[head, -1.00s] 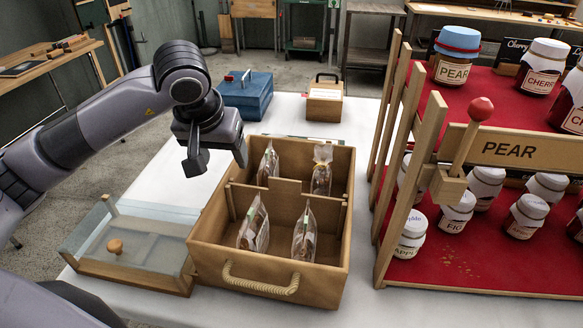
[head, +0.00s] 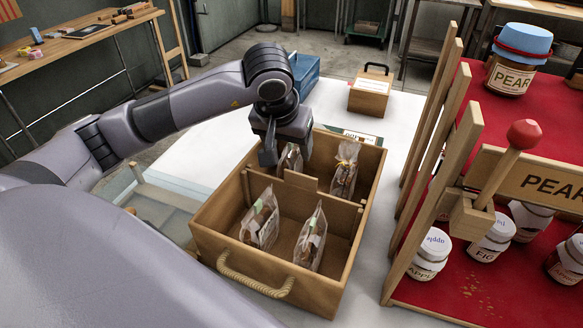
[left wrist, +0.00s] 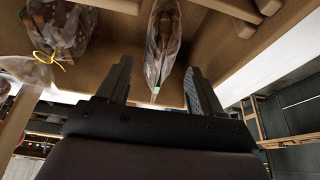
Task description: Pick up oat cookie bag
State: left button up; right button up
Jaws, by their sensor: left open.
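A wooden crate (head: 232,204) holds several clear bags in its compartments. My left gripper (head: 284,152) hangs over the back-left compartment, its jaws open above a bag (head: 291,162). In the left wrist view that bag (left wrist: 164,52) stands edge-on between the two open fingers, with a gap on each side. A bag with a yellow tie (head: 345,172) is in the back-right compartment and also shows in the left wrist view (left wrist: 62,25). Two more bags, front-left (head: 260,222) and front-right (head: 310,240), stand in the front. I cannot read which is oat cookie. My right gripper is not in view.
A jar rack with red shelves (head: 450,285) and wooden posts stands close on the right. A small wooden box (head: 368,98) and a blue box (head: 304,72) are behind the crate. White table cloth (head: 210,140) is clear at the back left.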

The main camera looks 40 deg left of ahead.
pick_arm(q)
jog(key=shift+x, duration=1.5)
jog(key=shift+d, duration=0.1)
jog(key=c, duration=0.8)
jog(key=shift+o, duration=0.2)
jog(key=shift+r, duration=0.2)
